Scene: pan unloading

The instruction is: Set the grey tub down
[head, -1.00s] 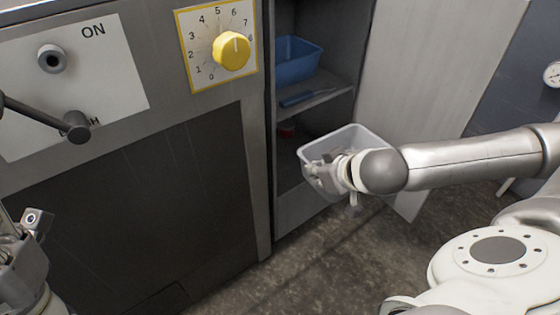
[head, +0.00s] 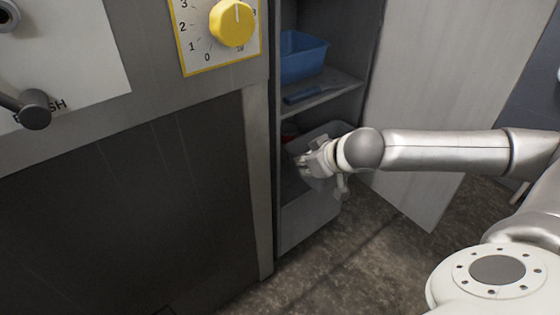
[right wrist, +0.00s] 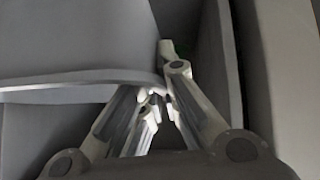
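The grey tub (head: 334,130) is in the lower compartment of the open cabinet in the head view, partly hidden by my right gripper (head: 312,162). The right gripper is shut on the tub's near rim. In the right wrist view, the grey tub (right wrist: 75,45) fills the upper left, and its rim runs to the closed fingers of my right gripper (right wrist: 157,88). The tub's underside is hidden, so I cannot tell whether it rests on the compartment floor. My left gripper is not in view.
A blue tub (head: 303,56) and a flat blue item (head: 305,92) are on the shelf (head: 330,90) above. A small red thing (head: 288,138) is deeper in the lower compartment. The open cabinet door (head: 430,110) stands at right. A yellow dial (head: 232,22) is on the machine at left.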

